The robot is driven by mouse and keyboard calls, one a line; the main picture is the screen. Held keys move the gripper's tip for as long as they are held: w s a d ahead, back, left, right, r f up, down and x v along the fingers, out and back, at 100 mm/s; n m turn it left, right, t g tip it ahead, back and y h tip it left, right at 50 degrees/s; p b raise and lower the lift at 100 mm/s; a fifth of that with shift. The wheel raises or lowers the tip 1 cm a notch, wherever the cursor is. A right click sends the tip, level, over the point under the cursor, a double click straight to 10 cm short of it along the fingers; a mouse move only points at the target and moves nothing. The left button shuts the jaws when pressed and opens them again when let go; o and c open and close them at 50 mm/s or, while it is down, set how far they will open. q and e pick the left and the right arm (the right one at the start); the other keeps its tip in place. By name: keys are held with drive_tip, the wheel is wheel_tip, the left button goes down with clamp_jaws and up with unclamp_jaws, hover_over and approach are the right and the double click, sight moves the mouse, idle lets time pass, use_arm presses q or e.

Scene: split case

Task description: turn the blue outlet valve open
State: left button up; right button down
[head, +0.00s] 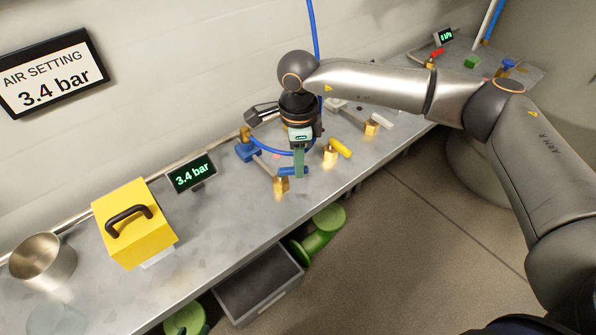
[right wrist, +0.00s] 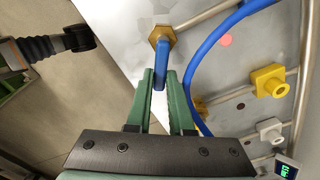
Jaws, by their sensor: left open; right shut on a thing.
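The blue valve handle (head: 294,170) sits by a brass valve body (head: 281,185) near the front edge of the bench. In the right wrist view the blue handle (right wrist: 161,76) runs from a brass hex fitting (right wrist: 162,36) down between the green fingertips. My right gripper (head: 299,176) points down onto the handle and is shut on it; its fingers also show in the right wrist view (right wrist: 163,88). The fingers hide part of the handle in the head view.
A yellow-handled valve (head: 341,147) stands close to the right. A blue fitting (head: 247,151) and a 3.4 bar display (head: 191,173) are to the left. A yellow box (head: 135,223) and metal bowl (head: 42,261) stand further left. A blue hose (right wrist: 205,50) curves beside the gripper.

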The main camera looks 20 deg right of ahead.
drive_tip(key=n, duration=0.1)
drive_tip(key=w+n+b, duration=0.1)
drive_tip(key=shift+f+n, duration=0.1)
drive_tip(key=shift+n, duration=0.3)
drive_tip(key=shift+w+n+b, duration=0.4)
drive_tip(key=shift+n+b, duration=0.2)
drive_tip(key=shift+n, duration=0.4)
use_arm(q)
drive_tip(key=shift+w+d+f, duration=0.65)
drive_tip(key=shift+d, duration=0.1)
use_arm(e)
drive_tip(key=shift+w+n, duration=0.25)
drive_tip(key=shift+n, duration=0.65)
use_arm(q)
drive_tip(key=shift+b, duration=0.3)
use_arm(e)
drive_tip(key=c, duration=0.8)
unclamp_jaws()
use_arm(q)
drive_tip(key=shift+s+f, duration=0.15)
drive_tip(key=shift+s, duration=0.05)
